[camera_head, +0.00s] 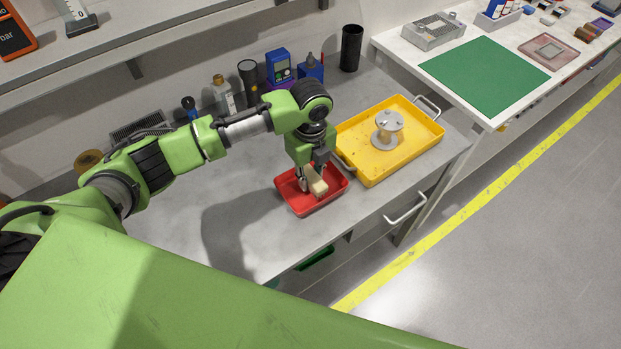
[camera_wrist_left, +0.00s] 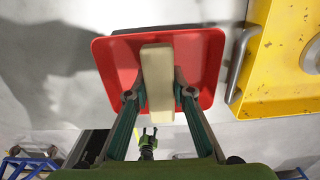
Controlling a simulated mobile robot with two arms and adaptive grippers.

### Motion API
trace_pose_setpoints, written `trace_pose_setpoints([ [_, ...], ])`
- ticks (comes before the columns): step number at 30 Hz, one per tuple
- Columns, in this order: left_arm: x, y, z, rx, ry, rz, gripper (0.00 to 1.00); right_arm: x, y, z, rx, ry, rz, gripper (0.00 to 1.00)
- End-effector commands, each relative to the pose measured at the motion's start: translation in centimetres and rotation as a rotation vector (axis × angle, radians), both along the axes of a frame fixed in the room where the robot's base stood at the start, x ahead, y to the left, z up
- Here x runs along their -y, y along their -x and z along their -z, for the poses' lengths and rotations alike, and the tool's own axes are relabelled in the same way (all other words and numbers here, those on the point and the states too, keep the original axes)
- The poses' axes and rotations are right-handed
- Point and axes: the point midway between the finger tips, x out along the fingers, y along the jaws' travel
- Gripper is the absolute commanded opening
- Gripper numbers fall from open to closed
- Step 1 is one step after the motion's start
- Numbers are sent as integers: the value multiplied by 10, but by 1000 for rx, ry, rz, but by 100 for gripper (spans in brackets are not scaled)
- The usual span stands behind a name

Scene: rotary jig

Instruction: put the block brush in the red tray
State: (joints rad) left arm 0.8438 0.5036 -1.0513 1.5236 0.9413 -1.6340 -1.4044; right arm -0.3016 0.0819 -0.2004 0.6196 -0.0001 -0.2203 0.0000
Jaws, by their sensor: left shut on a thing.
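The block brush (camera_head: 317,185) is a pale cream bar held between the fingers of my left gripper (camera_head: 312,183). In the left wrist view the brush (camera_wrist_left: 157,75) lies lengthwise between the two fingertips of the left gripper (camera_wrist_left: 157,95), which are shut on it. The red tray (camera_head: 302,207) is a shallow tray on the grey bench, and the gripper and brush are over it. The tray also fills the background behind the brush in the left wrist view (camera_wrist_left: 205,55). I cannot tell whether the brush touches the tray floor. My right gripper is not in view.
A yellow tray (camera_head: 372,172) holding a grey spool-like part (camera_head: 388,130) stands right beside the red tray. Bottles, a blue device (camera_head: 279,66) and a black cylinder (camera_head: 351,48) line the back wall. Bare bench (camera_head: 180,225) lies left of the red tray.

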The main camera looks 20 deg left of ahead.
Motion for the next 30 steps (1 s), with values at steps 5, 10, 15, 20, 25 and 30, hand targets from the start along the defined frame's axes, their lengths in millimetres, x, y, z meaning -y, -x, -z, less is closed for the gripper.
trace_pose_setpoints([
  [5,0,1,16,1,1,2,0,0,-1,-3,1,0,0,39],
  [10,0,1,16,1,1,1,0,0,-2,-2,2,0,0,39],
  [15,0,1,19,0,0,1,30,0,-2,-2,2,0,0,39],
  [20,0,1,19,0,0,1,39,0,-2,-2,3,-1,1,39],
  [25,0,1,19,0,0,1,39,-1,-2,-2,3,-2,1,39],
  [30,0,0,10,2,1,1,39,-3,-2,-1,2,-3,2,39],
])
